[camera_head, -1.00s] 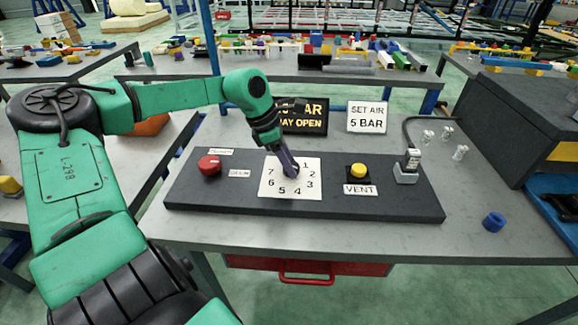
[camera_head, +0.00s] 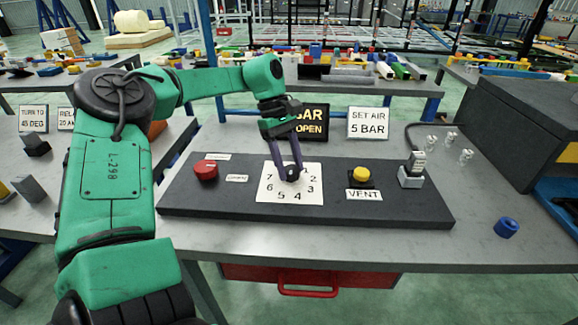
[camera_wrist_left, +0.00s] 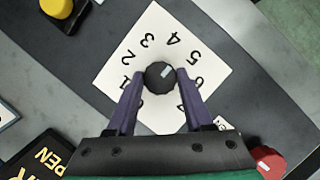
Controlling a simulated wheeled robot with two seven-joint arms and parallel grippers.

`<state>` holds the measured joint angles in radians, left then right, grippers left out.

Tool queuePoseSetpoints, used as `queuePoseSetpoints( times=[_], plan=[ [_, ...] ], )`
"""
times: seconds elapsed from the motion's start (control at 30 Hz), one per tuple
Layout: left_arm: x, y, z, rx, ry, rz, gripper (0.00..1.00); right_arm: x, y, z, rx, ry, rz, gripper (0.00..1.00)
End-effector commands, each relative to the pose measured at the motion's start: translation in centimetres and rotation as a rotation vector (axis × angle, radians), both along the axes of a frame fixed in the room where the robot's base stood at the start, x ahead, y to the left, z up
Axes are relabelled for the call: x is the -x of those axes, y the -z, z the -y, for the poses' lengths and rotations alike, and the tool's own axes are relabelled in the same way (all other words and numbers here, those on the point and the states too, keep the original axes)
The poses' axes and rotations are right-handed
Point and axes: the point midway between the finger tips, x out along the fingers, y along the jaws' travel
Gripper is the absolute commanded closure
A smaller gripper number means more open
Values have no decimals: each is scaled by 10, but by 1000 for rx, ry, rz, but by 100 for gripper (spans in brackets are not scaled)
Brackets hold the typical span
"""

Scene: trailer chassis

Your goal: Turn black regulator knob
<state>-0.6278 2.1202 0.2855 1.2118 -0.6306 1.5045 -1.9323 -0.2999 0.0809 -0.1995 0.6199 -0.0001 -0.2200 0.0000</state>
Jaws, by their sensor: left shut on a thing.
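The black regulator knob (camera_wrist_left: 160,76) sits in the middle of a white square dial plate (camera_head: 275,193) printed with numbers. It has a pale mark on its top, which in the left wrist view lies near its right side. In the head view the knob (camera_head: 291,174) is partly hidden by my fingers. My left gripper (camera_head: 290,172) reaches down from above with a purple finger on either side of the knob, shut on it. In the left wrist view its fingertips (camera_wrist_left: 158,78) flank the knob. My right gripper is not in view.
A dark panel (camera_head: 400,210) carries the dial, a red knob (camera_head: 206,170) at left, a yellow VENT button (camera_head: 361,174) and a grey fitting (camera_head: 411,172) at right. Signs, including SET AIR 5 BAR (camera_head: 368,123), stand behind.

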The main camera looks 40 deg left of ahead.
Motion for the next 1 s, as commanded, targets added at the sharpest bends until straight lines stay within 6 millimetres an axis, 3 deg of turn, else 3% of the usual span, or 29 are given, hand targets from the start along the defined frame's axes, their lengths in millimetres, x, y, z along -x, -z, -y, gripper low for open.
queuePoseSetpoints(
  times=[0.4,1.0],
  plan=[
    [-2,0,0,-2,271,0,100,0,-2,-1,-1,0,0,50],
    [-2,0,0,-3,339,2,100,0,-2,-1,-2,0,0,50]
  ],
)
